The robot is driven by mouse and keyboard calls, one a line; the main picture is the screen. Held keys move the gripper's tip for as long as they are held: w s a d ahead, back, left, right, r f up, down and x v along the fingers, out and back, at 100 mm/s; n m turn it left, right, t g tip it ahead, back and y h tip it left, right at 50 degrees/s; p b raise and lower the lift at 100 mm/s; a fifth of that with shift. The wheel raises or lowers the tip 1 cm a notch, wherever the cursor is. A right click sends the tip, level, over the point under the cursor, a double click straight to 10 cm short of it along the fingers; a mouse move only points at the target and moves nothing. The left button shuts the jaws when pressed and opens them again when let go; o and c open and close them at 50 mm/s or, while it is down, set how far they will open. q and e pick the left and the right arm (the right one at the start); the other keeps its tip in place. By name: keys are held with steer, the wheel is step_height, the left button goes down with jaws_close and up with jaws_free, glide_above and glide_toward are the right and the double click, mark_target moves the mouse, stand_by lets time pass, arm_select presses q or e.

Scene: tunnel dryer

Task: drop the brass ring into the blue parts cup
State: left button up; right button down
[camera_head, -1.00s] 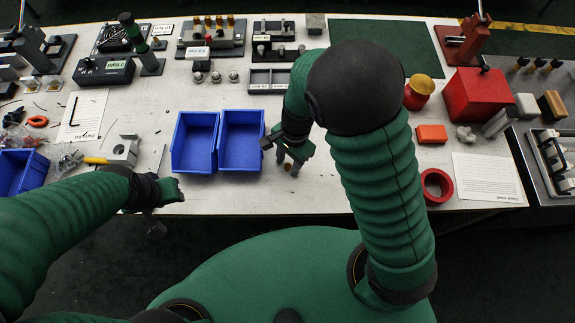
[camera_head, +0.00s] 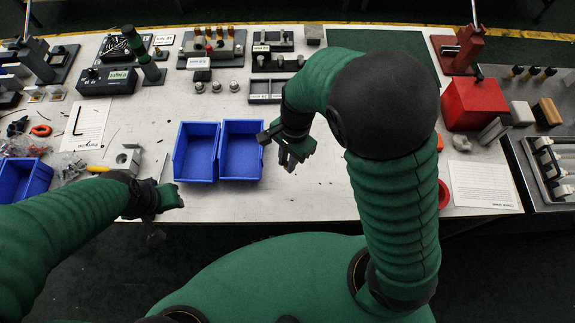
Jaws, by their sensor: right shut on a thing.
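Two blue parts cups stand side by side in the middle of the bench, the left one (camera_head: 178,178) and the right one (camera_head: 222,175). A third blue cup (camera_head: 47,180) stands at the far left edge. My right gripper (camera_head: 288,162) is just right of the right middle cup, shut on a small brownish thing that appears to be the brass ring. The fingers hide most of it, so its shape is unclear. My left gripper (camera_head: 155,230) hangs near the bench's front edge, below the left middle cup. Its fingers are dark and blurred.
A grey divided tray (camera_head: 266,98) lies behind the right gripper. A grey block with a hole (camera_head: 128,156) stands left of the cups. A red box (camera_head: 473,104) and a paper sheet (camera_head: 480,183) are at the right. Bare bench lies around the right gripper.

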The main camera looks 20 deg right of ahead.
mark_target(286, 166)
step_height(286, 166, up, 4)
steer(key=shift+f, duration=0.25)
steer(key=w+d+n+h+p, duration=0.1)
steer(key=w+d+n+p, duration=0.1)
steer(key=d+n, duration=0.6)
steer(key=shift+w+d+n+g+h+p, duration=0.3)
steer(key=shift+w+n, duration=0.45)
steer(key=shift+n, duration=1.35)
